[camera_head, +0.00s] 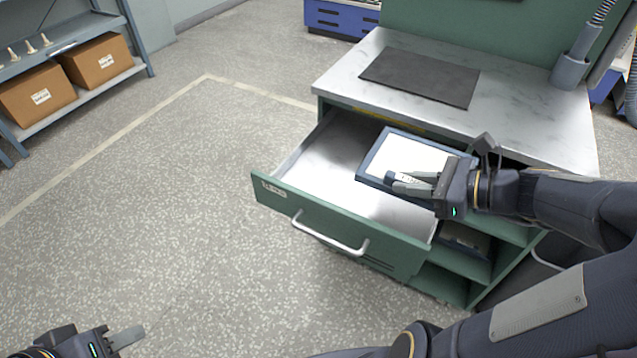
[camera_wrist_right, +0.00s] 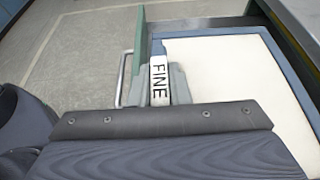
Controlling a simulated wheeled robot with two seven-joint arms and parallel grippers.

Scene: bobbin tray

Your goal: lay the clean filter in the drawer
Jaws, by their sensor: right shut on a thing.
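The filter (camera_head: 418,154) is a flat panel with a white face and a dark blue frame. It is over the right part of the open drawer (camera_head: 335,233), tilted a little in the picture; I cannot tell whether it touches the drawer floor. My right gripper (camera_head: 394,183) is shut on the filter's near edge, at a tab. In the right wrist view the filter's cream face (camera_wrist_right: 235,75) fills the right side, and the tab (camera_wrist_right: 159,80) between the fingers reads FINE. My left gripper (camera_head: 122,340) is low at the left edge, far from the drawer, partly cut off.
The green cabinet's marble-look top (camera_head: 360,62) carries a dark mat (camera_head: 420,77) and overhangs the drawer's back. A hose nozzle (camera_head: 570,68) stands at the top's right. The shelf with cardboard boxes (camera_head: 38,95) is far left. Floor left of the drawer is clear.

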